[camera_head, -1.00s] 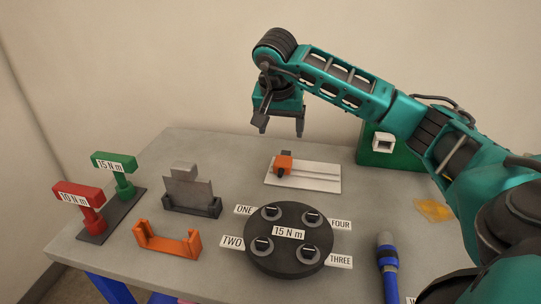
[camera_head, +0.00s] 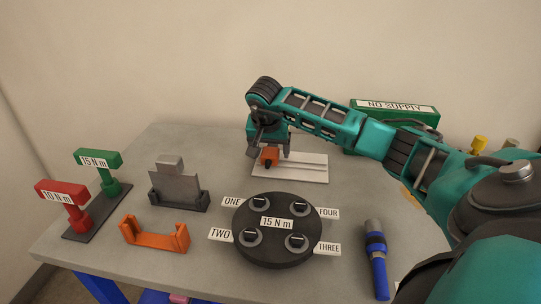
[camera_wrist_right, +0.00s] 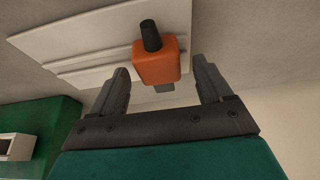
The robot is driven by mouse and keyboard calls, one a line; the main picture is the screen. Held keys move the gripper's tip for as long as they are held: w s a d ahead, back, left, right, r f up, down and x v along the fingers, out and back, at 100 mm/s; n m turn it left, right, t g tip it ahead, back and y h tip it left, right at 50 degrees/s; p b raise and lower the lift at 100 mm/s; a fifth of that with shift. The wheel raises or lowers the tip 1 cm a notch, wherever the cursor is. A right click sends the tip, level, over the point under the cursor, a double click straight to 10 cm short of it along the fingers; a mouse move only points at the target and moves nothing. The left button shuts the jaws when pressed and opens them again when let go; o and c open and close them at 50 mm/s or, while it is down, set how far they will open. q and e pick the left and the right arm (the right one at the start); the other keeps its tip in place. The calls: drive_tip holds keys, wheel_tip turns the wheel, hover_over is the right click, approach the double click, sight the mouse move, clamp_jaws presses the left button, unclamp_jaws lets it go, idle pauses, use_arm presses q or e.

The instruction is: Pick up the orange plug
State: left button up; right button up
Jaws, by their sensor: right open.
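The orange plug (camera_head: 269,155) is a small orange block with a dark stub, on the white plate (camera_head: 308,168) at the back of the table. In the right wrist view the plug (camera_wrist_right: 156,64) lies between the two fingers, with a gap on each side. My right gripper (camera_head: 270,150) is open around the plug in the head view, pointing down. Its dark fingers also show in the right wrist view (camera_wrist_right: 163,88), apart and empty. My left gripper is not in view.
A round black disc (camera_head: 277,258) with numbered sockets stands in front of the plate. An orange bracket (camera_head: 154,240), a grey block stand (camera_head: 178,190), and red and green T-handles are at left. A blue tool (camera_head: 376,262) lies right. A green NO SUPPLY box (camera_head: 370,140) is behind my right arm.

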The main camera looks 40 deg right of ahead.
drive_tip(key=c, duration=1.2)
drive_tip(key=shift+r, duration=0.15)
